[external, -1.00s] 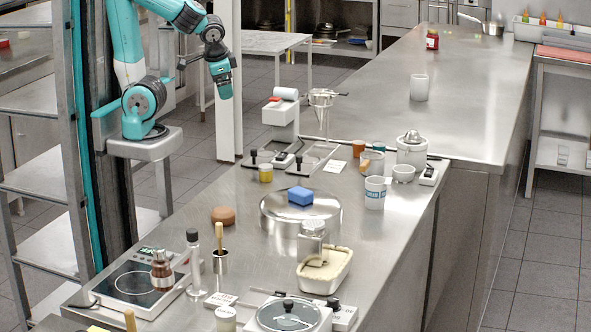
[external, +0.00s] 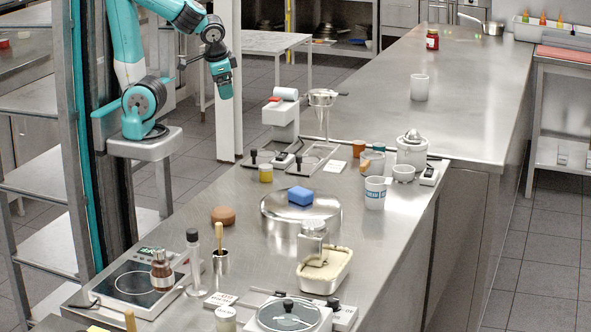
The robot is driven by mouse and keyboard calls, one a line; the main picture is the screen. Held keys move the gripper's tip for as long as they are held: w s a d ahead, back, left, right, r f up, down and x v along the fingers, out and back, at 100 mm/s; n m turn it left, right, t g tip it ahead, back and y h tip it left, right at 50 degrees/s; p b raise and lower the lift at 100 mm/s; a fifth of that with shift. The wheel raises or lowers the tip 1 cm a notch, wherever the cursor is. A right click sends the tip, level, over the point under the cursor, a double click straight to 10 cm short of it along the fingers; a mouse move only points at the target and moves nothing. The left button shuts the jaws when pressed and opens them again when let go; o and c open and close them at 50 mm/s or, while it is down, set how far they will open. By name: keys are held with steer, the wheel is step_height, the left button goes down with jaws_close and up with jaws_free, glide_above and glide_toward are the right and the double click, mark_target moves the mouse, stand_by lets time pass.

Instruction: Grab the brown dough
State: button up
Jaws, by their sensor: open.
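The brown dough (external: 223,215) is a small round lump on the steel counter, left of the large round metal pan and behind the cup with a wooden-handled tool. My gripper (external: 224,92) is dark and teal, points downward, and is high above and behind the counter's left edge. It is open and empty, well apart from the dough.
A large metal pan (external: 278,216) with a blue sponge (external: 300,196) on it stands right of the dough. A hotplate (external: 135,281), a brown bottle (external: 162,270) and a metal cup (external: 221,262) stand in front. The counter just behind the dough is clear.

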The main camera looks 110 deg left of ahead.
steer(key=shift+o, duration=0.9)
steer(key=m+h+p, duration=0.4)
steer(key=m+p, duration=0.2)
steer(key=m, duration=1.7)
glide_above(223, 209)
step_height(223, 209, down, 11)
steer(key=shift+n, duration=0.3)
step_height(223, 209, down, 11)
steer(key=shift+w+r+p, duration=0.1)
steer(key=shift+p, duration=0.55)
steer(key=shift+d+f+p, duration=0.15)
steer(key=shift+f+p, duration=0.95)
steer(key=shift+f, duration=1.85)
steer(key=c, duration=1)
steer(key=shift+r, duration=0.1)
steer(key=shift+c, duration=0.2)
